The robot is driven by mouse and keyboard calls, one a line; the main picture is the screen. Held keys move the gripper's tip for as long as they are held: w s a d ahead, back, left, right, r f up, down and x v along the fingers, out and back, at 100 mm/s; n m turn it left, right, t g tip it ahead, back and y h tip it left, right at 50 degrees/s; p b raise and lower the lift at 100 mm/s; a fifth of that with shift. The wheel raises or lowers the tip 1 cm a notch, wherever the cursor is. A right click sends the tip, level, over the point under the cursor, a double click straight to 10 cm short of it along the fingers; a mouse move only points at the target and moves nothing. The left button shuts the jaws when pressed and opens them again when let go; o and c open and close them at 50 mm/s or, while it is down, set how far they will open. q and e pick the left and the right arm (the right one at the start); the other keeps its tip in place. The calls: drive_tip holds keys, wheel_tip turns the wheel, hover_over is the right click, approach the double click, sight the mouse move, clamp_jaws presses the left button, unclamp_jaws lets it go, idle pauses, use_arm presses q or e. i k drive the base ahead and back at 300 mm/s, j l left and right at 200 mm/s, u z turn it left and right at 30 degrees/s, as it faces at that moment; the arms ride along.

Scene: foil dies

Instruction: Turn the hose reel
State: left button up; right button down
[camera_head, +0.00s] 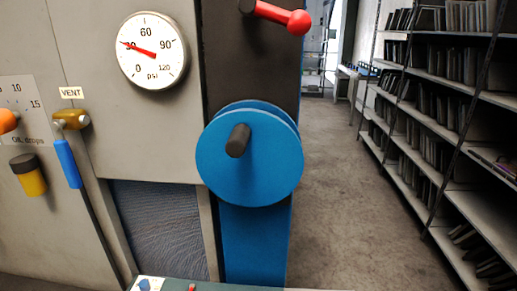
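A round blue reel (270,172) is mounted on the dark side panel of the grey machine, in the middle of the head view. It has two blue discs, one behind the other. A dark grip (238,140) sticks out from the front disc, left of and above its centre. No hose can be made out on it. Neither of my grippers is in view, and nothing touches the reel.
A red-knobbed lever (298,21) juts out above the reel. A pressure gauge (153,51) and a blue-handled vent valve (67,163) are on the machine (110,120) to the left. Loaded shelves (440,165) stand right. The floor (345,210) between is clear.

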sight(250, 153)
drive_tip(key=k+l, duration=0.1)
drive_tip(key=l, duration=0.25)
drive_tip(key=k+l, duration=0.1)
drive_tip(key=l, duration=0.25)
drive_tip(key=k+l+u, duration=0.1)
drive_tip(key=l, duration=0.25)
drive_tip(key=k+l, duration=0.15)
drive_tip(key=l, duration=0.2)
drive_tip(key=k+l, duration=0.15)
drive_tip(key=l, duration=0.2)
